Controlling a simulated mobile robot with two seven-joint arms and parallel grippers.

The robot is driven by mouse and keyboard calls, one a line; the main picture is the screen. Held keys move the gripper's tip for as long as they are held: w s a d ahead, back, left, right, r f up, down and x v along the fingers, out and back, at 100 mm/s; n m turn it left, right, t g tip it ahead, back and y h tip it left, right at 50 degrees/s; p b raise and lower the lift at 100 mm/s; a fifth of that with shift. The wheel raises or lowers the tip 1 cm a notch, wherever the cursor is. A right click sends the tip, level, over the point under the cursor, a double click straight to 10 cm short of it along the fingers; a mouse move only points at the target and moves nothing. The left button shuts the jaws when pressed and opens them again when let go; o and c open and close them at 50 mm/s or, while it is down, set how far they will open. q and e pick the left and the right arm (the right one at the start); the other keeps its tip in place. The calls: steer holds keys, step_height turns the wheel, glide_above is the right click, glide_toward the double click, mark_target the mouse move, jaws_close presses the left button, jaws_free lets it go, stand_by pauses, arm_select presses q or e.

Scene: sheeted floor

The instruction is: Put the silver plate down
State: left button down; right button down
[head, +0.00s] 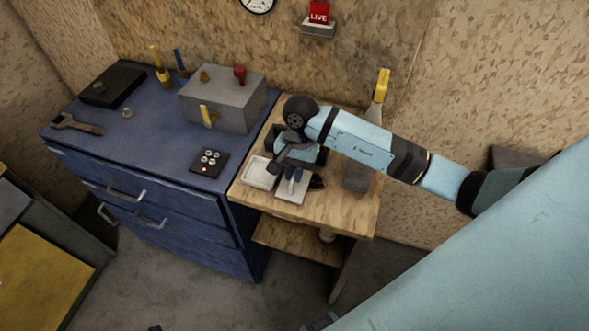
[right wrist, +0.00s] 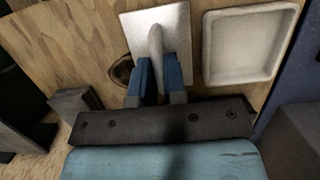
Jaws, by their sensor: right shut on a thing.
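The silver plate (head: 290,197) is a flat rectangle with a grey handle standing up from it. It is over the wooden table near its front edge, and it also shows in the right wrist view (right wrist: 182,22). My right gripper (head: 294,174) comes down from above, with its blue fingers shut on the plate's handle (right wrist: 156,45). In the right wrist view the fingers (right wrist: 158,72) sit on either side of the handle. I cannot tell whether the plate touches the table. My left gripper is not in view.
A shallow white tray (head: 258,173) lies just left of the plate on the wooden table (head: 345,210). A grey block (head: 356,176) stands to the right, and a small dark oval thing (head: 318,183) is beside the plate. The blue cabinet (head: 130,160) adjoins the table on the left.

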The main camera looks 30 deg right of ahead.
steer(key=shift+f, duration=0.15)
steer(key=c, duration=1.2)
jaws_free()
steer(key=shift+o, duration=0.2)
steer(key=shift+r, duration=0.2)
steer(key=b+v, duration=0.2)
steer(key=v, duration=1)
steer(key=shift+s, duration=0.1)
